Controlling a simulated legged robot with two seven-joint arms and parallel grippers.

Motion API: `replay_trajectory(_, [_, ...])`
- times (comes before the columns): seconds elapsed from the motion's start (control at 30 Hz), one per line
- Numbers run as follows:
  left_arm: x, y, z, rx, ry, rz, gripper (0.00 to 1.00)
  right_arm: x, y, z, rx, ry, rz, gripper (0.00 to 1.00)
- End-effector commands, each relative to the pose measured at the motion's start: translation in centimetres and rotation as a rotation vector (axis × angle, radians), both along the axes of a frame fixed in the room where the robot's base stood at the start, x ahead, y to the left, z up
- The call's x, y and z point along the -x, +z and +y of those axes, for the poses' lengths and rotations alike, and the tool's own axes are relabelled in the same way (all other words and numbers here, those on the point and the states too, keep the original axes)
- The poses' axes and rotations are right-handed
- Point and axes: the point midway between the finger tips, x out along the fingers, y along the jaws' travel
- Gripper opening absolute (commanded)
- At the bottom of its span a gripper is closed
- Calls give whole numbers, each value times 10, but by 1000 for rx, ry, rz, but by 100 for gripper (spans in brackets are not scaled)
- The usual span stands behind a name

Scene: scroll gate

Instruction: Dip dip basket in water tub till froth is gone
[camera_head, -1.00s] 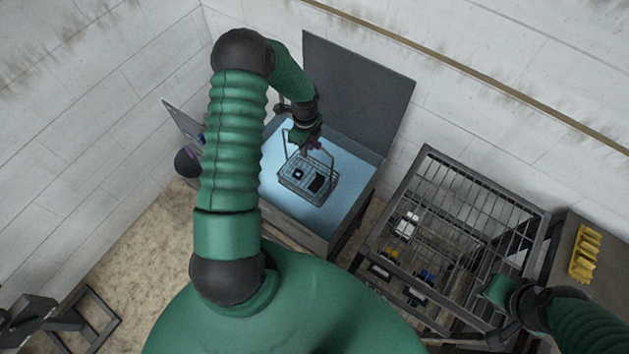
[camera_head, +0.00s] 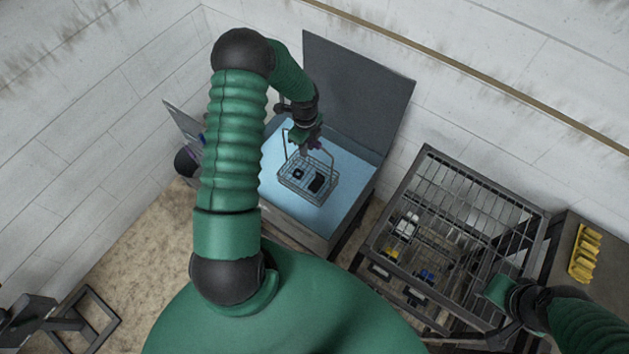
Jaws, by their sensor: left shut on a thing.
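The dip basket (camera_head: 309,181) is a small wire basket with a tall handle and dark items inside. It is over or in the light blue water of the water tub (camera_head: 290,228); I cannot tell how deep it sits. I see no clear froth on the water. My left gripper (camera_head: 306,146) is shut on the basket's handle, above the tub. My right gripper (camera_head: 500,292) is at the lower right, by the wire rack, far from the tub; its fingers are not clear.
A dark panel (camera_head: 358,90) stands behind the tub. A wire rack (camera_head: 470,200) with several small items stands right of the tub. A table (camera_head: 599,270) with yellow pieces (camera_head: 585,252) is at the far right. A dark frame (camera_head: 95,318) stands at the lower left.

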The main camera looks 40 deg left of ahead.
Motion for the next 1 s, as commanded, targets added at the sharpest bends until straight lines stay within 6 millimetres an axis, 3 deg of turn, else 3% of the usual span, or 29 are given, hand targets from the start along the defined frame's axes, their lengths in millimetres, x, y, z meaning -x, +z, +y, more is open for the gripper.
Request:
replay_trajectory(0.17, [-1,7,0,-1,0,-2,0,0,5,0,0,0,0,34])
replay_trajectory(1.0, [-1,97,1,-1,0,-2,0,0,78,0,0,0,0,34])
